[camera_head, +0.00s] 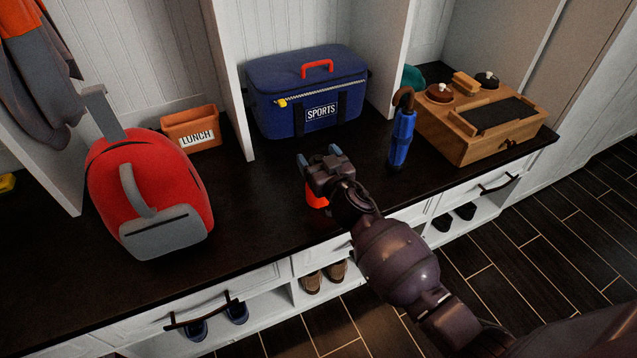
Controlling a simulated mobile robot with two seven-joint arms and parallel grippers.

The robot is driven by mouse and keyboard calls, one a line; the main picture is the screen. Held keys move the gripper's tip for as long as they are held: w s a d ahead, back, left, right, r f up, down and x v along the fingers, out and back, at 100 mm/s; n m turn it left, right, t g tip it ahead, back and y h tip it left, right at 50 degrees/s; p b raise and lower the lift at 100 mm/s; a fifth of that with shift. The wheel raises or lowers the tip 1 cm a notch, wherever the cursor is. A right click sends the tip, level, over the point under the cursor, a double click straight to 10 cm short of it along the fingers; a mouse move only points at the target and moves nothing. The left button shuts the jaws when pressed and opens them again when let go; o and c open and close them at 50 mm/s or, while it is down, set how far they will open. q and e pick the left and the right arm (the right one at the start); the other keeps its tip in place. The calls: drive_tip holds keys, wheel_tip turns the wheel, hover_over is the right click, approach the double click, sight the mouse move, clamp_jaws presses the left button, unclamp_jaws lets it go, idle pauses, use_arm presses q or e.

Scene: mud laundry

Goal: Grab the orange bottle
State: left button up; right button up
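The orange bottle (316,197) stands on the dark bench top near its front edge, in the middle of the head view. Only a small orange part shows; my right gripper hides the rest. My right gripper (319,156) is just above and in front of it in the picture. Its two fingertips are apart, with dark bench top showing between them. I cannot tell whether the gripper touches the bottle. My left gripper is not in view.
A blue sports bag (290,105) stands behind, a blue umbrella (401,140) and a wooden box (510,138) to the right. A red backpack (150,185) and an orange lunch box (190,128) are to the left. The bench top (255,205) is clear between backpack and bottle.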

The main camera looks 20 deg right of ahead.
drive_tip(key=c, duration=1.2)
drive_tip(key=shift+r, duration=0.1)
